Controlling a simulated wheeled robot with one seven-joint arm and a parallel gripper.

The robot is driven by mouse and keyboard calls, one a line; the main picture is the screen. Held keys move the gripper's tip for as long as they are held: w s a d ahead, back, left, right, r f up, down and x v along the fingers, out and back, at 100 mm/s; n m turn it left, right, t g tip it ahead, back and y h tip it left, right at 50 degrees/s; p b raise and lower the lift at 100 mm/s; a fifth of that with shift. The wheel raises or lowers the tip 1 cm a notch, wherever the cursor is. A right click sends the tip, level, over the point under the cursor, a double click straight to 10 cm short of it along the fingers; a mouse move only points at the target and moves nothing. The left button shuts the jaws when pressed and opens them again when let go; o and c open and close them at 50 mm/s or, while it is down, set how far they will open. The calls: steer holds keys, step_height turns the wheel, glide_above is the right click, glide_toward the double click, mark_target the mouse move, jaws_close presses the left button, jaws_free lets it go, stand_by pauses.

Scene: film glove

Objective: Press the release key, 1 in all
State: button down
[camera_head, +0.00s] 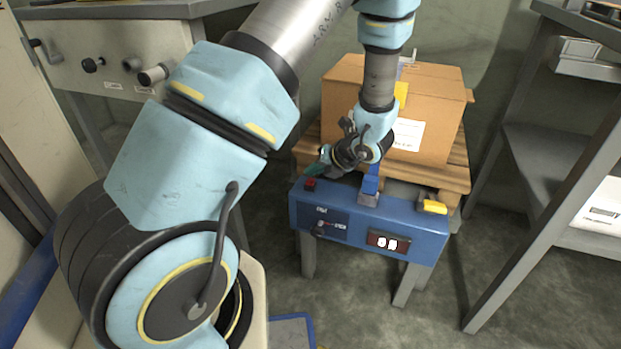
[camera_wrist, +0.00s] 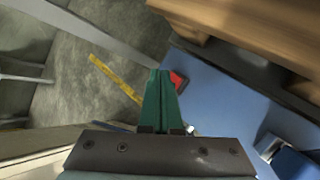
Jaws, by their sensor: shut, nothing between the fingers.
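A blue machine (camera_head: 415,223) stands on grey legs. A small red key (camera_head: 310,184) is on the left end of its top, and a yellow key (camera_head: 433,207) is on the right end. No readable label shows which one is the release key. My gripper (camera_head: 311,171) is shut and empty, with green fingers just above and beside the red key. In the wrist view the shut fingertips (camera_wrist: 159,72) are right next to the red key (camera_wrist: 178,80) and partly cover it. I cannot tell whether they touch.
A blue upright block (camera_head: 370,184) stands mid-top on the machine. Its front has a digit display (camera_head: 389,243) and a dark knob (camera_head: 319,229). A cardboard box (camera_head: 440,110) on a wooden pallet (camera_head: 455,178) stands close behind. Grey shelving (camera_head: 545,160) is at right.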

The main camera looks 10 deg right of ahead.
mark_target(313, 183)
step_height(313, 183, up, 5)
steer(key=p, duration=0.4)
steer(key=shift+p, duration=0.4)
stand_by(0.5)
